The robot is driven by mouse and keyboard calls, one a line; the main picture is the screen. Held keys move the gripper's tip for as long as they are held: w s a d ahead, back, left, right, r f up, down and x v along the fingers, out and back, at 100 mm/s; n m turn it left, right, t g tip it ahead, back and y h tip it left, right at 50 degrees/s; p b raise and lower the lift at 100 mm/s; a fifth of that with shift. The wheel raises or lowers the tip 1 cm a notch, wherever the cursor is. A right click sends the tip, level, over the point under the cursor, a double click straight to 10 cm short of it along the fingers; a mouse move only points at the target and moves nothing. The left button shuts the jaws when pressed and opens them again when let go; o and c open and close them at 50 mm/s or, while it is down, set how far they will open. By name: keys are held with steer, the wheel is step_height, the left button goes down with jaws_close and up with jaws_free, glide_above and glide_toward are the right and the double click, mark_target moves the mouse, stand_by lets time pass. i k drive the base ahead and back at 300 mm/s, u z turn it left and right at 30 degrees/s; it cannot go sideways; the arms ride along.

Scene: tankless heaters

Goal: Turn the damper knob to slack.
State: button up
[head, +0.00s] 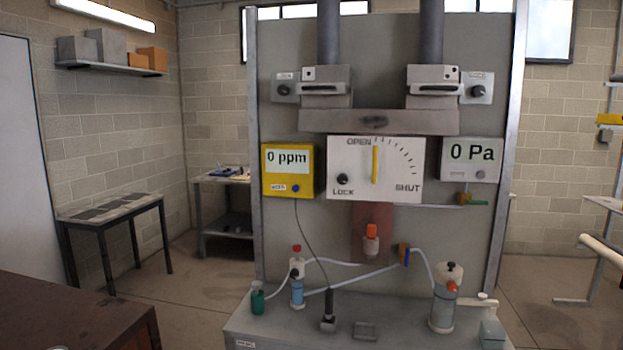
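A white damper panel (400,170) is fixed on the grey board, marked OPEN, SHUT and LOCK. A black knob (342,179) sits at its lower left, just above the word LOCK. A yellow pointer (375,165) stands upright on the panel, its top end just right of the word OPEN. Two more black knobs are on small plates beside the upper duct boxes, a left knob (284,90) and a right knob (479,91). No word "slack" is readable. My gripper is not in view.
A yellow meter (288,160) reads 0 ppm and a grey gauge (472,152) reads 0 Pa. Below, a grey bench (270,325) carries bottles, including a clear one (443,305), and tubing. A brown surface (70,310) is at the lower left. Floor shows between it and the bench.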

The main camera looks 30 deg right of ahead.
mark_target(341, 179)
steer(key=u, duration=0.05)
steer(key=i, duration=0.9)
steer(key=z, duration=0.15)
